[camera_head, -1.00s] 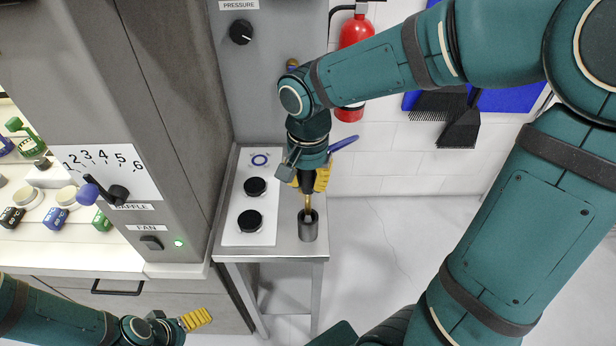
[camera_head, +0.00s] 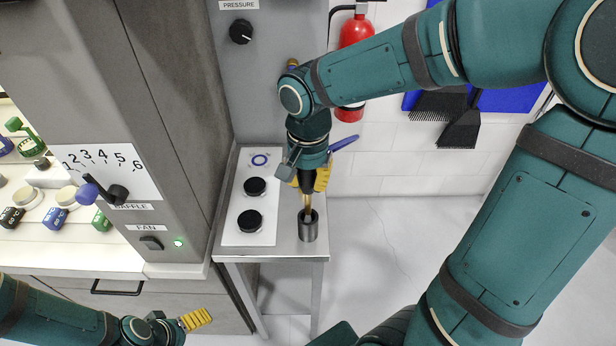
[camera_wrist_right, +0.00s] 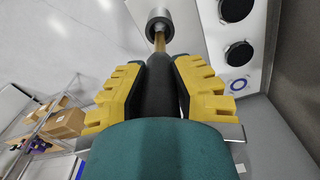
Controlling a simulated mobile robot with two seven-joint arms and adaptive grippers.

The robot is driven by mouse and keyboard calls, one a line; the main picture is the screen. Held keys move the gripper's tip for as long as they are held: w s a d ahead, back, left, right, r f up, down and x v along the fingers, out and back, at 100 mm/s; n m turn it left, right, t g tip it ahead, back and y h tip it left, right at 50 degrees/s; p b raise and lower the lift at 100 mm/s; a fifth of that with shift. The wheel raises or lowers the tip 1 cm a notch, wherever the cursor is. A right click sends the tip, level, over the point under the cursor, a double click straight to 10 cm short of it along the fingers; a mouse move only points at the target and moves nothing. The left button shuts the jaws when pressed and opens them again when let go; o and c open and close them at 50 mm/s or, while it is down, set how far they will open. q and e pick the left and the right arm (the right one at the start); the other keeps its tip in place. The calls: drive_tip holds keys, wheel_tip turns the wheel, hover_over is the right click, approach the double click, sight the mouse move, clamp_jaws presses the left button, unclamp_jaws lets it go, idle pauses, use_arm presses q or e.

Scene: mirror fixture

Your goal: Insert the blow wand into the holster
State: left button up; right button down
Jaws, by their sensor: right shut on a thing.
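The blow wand (camera_head: 307,202) has a black body and a thin brass tube pointing down. My right gripper (camera_head: 312,180) is shut on its black body, which also shows between the yellow fingers in the right wrist view (camera_wrist_right: 155,88). The holster (camera_head: 308,232) is a dark grey upright cylinder on the small metal table. The brass tube's lower end is at the holster's mouth and appears to be inside it; its depth is hidden. The holster also shows in the right wrist view (camera_wrist_right: 160,20). My left gripper (camera_head: 195,319) is at the lower left, away from both, its jaws unclear.
The metal table (camera_head: 285,235) carries a white panel (camera_head: 235,225) with two black knobs, left of the holster. A tall grey cabinet (camera_head: 170,90) stands further left. A fire extinguisher (camera_head: 356,40) hangs behind. The floor right of the table is clear.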

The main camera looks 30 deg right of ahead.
sight(308, 213)
use_arm(q)
drive_tip(key=shift+g, duration=0.3)
drive_tip(key=shift+s+d+f+b, duration=0.1)
drive_tip(key=shift+s+f+b, duration=0.15)
drive_tip(key=shift+f+b, duration=0.55)
drive_tip(key=shift+s+f+b, duration=0.3)
drive_tip(key=shift+f+b, duration=0.5)
drive_tip(key=shift+b, duration=0.05)
drive_tip(key=shift+s+d+f+b, duration=0.1)
drive_tip(key=shift+s+f+b, duration=0.15)
drive_tip(key=shift+f+b, duration=0.55)
use_arm(e)
drive_tip(key=shift+f, duration=2.95)
use_arm(q)
drive_tip(key=shift+w+a+f+b, duration=0.1)
drive_tip(key=shift+w+f+b, duration=0.05)
drive_tip(key=shift+f+b, duration=0.45)
drive_tip(key=shift+w+f+b, duration=0.1)
drive_tip(key=shift+f+b, duration=0.45)
drive_tip(key=shift+f, duration=0.05)
use_arm(e)
drive_tip(key=shift+f, duration=1.4)
drive_tip(key=c, duration=0.9)
unclamp_jaws()
use_arm(q)
drive_tip(key=shift+r, duration=0.1)
use_arm(e)
drive_tip(key=shift+o, duration=0.2)
drive_tip(key=shift+r, duration=0.15)
